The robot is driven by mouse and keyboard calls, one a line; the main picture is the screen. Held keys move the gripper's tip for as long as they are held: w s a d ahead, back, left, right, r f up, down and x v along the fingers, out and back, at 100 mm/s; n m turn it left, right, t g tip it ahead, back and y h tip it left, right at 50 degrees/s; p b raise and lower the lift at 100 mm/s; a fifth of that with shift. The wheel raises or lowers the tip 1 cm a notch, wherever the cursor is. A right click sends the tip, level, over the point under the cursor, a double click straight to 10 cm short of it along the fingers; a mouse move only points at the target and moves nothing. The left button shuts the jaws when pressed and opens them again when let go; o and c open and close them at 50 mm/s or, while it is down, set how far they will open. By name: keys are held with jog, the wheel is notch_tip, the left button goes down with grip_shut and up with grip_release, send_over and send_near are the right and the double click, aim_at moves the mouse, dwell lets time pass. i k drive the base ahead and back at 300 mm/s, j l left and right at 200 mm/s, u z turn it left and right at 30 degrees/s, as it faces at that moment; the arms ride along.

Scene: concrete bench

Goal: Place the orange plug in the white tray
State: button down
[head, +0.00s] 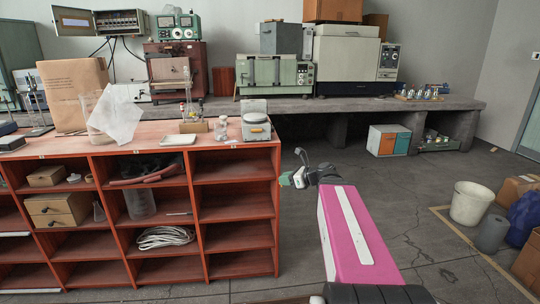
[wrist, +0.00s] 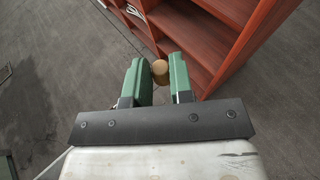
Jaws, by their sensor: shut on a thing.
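My gripper (wrist: 158,80) has green fingers shut on a small rounded tan-brown thing, which appears to be the orange plug (wrist: 159,70). Its lower part is hidden between the fingers. In the head view my gripper (head: 286,180) is in the air just right of the red-brown shelf unit's right end, below the level of its top. I cannot make out the plug in that view. A flat white tray (head: 178,140) lies on the shelf top, left of my gripper, and looks empty.
The red-brown shelf unit (head: 235,166) is beside my gripper. A concrete bench (head: 350,104) with equipment stands behind. A white bucket (head: 470,203) is at right. The floor between is clear.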

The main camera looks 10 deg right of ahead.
aim_at(179, 140)
jog(key=j, duration=1.4)
